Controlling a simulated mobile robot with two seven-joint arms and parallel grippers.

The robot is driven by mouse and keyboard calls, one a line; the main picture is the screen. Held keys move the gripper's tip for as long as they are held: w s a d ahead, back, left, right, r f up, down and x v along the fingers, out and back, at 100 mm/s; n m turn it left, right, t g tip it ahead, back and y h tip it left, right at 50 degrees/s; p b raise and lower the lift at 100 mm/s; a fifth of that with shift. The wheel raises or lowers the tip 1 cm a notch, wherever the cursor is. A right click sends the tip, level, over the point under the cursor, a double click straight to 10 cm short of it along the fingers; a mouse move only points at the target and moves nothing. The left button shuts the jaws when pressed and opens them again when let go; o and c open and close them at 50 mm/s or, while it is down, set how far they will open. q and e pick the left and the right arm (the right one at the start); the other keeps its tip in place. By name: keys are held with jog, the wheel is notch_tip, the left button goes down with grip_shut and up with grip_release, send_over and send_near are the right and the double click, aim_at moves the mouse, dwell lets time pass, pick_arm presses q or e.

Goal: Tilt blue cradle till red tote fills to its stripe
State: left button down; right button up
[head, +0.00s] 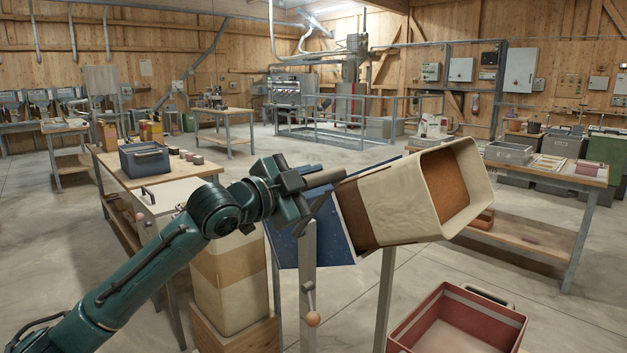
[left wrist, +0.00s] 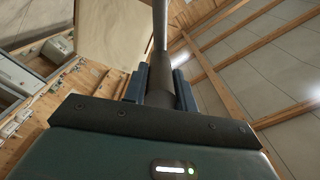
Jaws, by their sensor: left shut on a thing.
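The blue cradle (head: 330,225) is tilted to the right on its metal stand. It holds a cream container with a brown band (head: 385,210), whose open mouth faces right and shows brown feed (head: 440,190) inside. No stream of feed shows at the mouth. My left gripper (head: 298,181) is shut on the cradle's dark grip, also in the left wrist view (left wrist: 160,88). My right gripper is not in view.
Another cream container (head: 225,285) stands on a wooden base left of the stand. A lever with a round knob (head: 312,318) hangs at the stand's front. A left table (head: 125,180) bears a grey bin (head: 145,160); a right table (head: 590,180) bears trays.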

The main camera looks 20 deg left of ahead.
pick_arm(q)
jog(key=c, duration=1.4)
grip_release()
jog(key=shift+d+f, duration=0.15)
jog(key=shift+f, duration=0.05)
jog(key=shift+c, duration=0.2)
jog(key=o, duration=0.3)
jog(key=shift+r, duration=0.15)
jog(key=b+v, duration=0.5)
jog(key=v, duration=0.8)
jog(key=shift+s+b, duration=0.1)
jog(key=shift+b, duration=0.25)
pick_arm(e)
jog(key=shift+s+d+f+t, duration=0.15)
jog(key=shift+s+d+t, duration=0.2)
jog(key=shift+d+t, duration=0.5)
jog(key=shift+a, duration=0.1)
